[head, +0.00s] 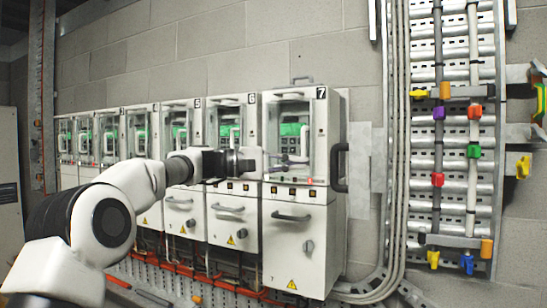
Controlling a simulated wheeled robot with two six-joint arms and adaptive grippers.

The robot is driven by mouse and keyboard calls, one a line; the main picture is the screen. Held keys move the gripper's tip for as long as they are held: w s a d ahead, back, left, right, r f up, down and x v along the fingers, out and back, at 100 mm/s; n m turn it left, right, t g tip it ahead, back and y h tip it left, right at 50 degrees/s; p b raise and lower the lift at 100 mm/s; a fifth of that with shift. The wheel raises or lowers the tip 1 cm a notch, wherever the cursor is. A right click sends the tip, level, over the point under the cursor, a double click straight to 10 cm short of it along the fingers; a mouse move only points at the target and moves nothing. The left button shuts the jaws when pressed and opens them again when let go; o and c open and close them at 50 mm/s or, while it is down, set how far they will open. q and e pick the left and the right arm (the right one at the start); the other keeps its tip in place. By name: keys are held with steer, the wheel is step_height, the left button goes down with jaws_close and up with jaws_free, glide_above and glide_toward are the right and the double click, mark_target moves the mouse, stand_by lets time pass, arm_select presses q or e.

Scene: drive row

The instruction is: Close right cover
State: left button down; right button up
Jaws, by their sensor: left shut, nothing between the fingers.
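Cabinet number 7 (289,240) is the rightmost in a row of cream drive cabinets. Its upper front has a framed window-like cover (293,98) with a green-lit display (291,129) behind it. I cannot tell whether this cover is fully shut. My left gripper (297,160) reaches in from the left at the lower part of this window, its fingers shut and empty. I cannot tell whether they touch the cover. The gripper body hides part of the front of cabinet 6. My right gripper is not in view.
A black handle (340,168) stands out at the right side of cabinet 7. Cabinet 6 (231,225) and several more run off to the left. Grey pipes (398,150) and a rack with coloured valve handles (474,150) stand on the right. Orange cables run below the cabinets.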

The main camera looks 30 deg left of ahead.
arm_select(q)
steer(key=shift+w+d+f+p, duration=0.15)
steer(key=shift+d+p, duration=0.1)
steer(key=shift+d, duration=1.05)
steer(key=shift+w+d+f+p, duration=0.1)
steer(key=shift+d+p, duration=0.15)
steer(key=shift+d, duration=1)
